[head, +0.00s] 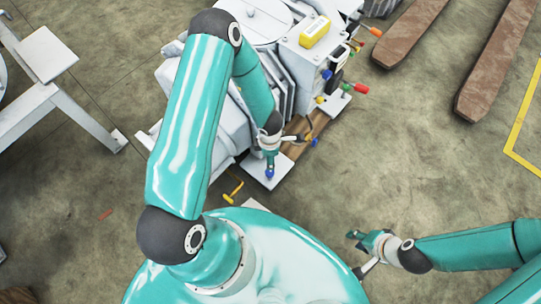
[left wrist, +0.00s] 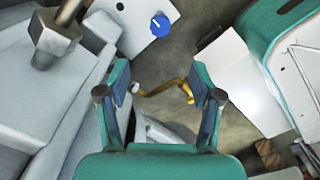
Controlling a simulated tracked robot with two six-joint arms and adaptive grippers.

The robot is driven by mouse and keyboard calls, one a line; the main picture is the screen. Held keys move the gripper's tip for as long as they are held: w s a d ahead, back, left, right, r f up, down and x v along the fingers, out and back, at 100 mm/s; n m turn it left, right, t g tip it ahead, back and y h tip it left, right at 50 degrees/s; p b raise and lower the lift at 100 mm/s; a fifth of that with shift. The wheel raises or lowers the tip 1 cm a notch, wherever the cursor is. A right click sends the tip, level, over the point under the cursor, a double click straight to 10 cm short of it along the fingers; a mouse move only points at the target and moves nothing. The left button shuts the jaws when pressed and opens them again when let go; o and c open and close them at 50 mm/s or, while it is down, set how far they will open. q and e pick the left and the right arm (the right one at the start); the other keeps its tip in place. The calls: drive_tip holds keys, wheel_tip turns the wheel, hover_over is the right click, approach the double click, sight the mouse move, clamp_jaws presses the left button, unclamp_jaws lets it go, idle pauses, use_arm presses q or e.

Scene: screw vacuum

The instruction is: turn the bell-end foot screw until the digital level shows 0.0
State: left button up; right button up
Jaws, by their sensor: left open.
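The yellow digital level (head: 314,31) lies on top of the grey machine (head: 300,52); its display is too small to read. A blue knob (head: 270,173) sits on a white foot plate (head: 262,184) at the machine's near end. It also shows in the left wrist view as a blue knob with a white mark (left wrist: 160,25), beyond my fingers. I cannot tell whether it is the bell-end foot screw. My left gripper (head: 270,152) is above this plate; in the left wrist view its jaws (left wrist: 163,95) are apart and empty. My right gripper (head: 361,252) is open and empty over the floor.
A yellow bent handle (head: 235,190) is near the floor beside the foot plate. Red (head: 361,88) and blue (head: 326,74) knobs are on the machine's right side. Brown beams (head: 412,32) lie at the upper right. A white frame (head: 50,90) stands left.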

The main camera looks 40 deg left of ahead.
use_arm(q)
wheel_tip(320, 180, down, 15)
drive_tip(key=b, duration=0.6)
drive_tip(key=c, duration=1)
drive_tip(key=shift+d, duration=0.1)
drive_tip(key=shift+c, duration=0.7)
drive_tip(key=shift+r+m, duration=0.1)
drive_tip(key=shift+m, duration=0.3)
